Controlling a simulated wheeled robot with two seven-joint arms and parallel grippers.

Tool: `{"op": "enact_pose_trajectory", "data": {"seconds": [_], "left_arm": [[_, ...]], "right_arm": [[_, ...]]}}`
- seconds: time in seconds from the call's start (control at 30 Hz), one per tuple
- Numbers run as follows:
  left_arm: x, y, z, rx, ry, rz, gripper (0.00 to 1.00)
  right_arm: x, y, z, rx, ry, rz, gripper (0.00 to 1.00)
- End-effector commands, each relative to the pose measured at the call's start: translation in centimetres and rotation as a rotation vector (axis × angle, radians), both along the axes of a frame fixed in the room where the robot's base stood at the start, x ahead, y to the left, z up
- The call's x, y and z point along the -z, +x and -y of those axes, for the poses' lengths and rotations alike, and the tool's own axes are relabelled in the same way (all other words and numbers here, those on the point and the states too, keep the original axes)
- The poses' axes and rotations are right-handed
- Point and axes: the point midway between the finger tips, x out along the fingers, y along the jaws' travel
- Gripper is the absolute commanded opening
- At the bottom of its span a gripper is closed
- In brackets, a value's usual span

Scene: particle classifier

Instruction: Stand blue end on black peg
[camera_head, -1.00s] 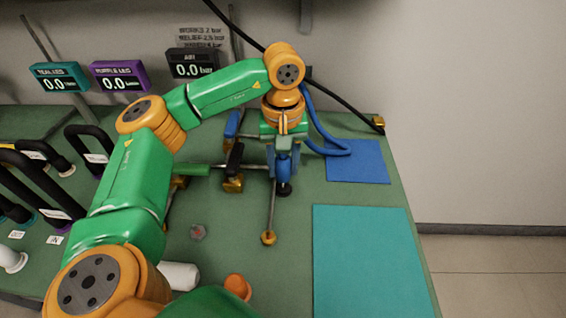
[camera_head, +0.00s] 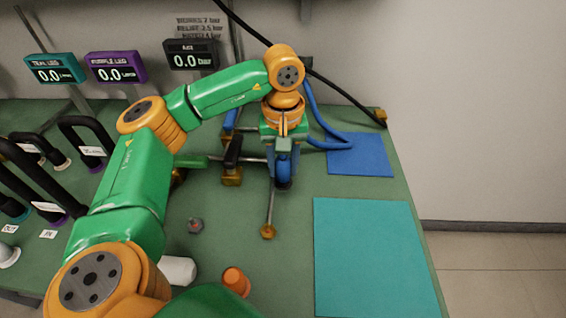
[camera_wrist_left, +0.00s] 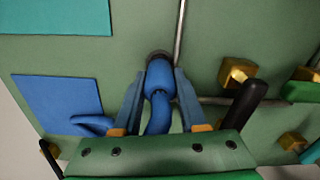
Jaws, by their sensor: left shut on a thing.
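My left gripper (camera_head: 284,170) points down over the bench and is shut on the blue hose end (camera_wrist_left: 158,78). The blue hose end is between the two fingers in the left wrist view, with its tip pointing down to the bench. A dark round piece (camera_wrist_left: 158,54), which looks like the black peg, shows right at the tip. In the head view the fingers and blue end mostly cover that piece. I cannot tell whether the end is fully seated on it. My right gripper is in neither view.
A blue mat (camera_head: 360,156) and a teal mat (camera_head: 370,255) lie to the right. A black-handled brass valve (camera_head: 232,165) stands just left of the gripper, and a thin metal rod (camera_head: 271,208) runs in front. An orange cap (camera_head: 236,281) and white cylinder (camera_head: 178,270) are nearer.

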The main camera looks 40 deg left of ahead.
Motion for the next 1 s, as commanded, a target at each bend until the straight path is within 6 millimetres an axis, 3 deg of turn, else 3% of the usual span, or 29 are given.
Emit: {"op": "enact_pose_trajectory", "data": {"seconds": [0.27,0.3,0.4,0.73,1.0], "left_arm": [[0.8,0.0,0.0,0.0,0.0,0.0,0.0],[0.6,0.0,0.0,0.0,-0.001,0.001,0.52],[0.6,0.0,0.0,0.0,-0.001,0.001,0.76],[0.0,0.1,0.0,-0.001,-0.001,0.002,0.76],[-5.7,0.0,0.0,0.001,0.001,0.002,0.76]], "right_arm": [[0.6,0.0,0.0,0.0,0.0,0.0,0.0],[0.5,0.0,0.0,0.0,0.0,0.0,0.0],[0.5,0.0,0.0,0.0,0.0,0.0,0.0],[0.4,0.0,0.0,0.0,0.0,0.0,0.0],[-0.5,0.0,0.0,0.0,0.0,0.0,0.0]]}}
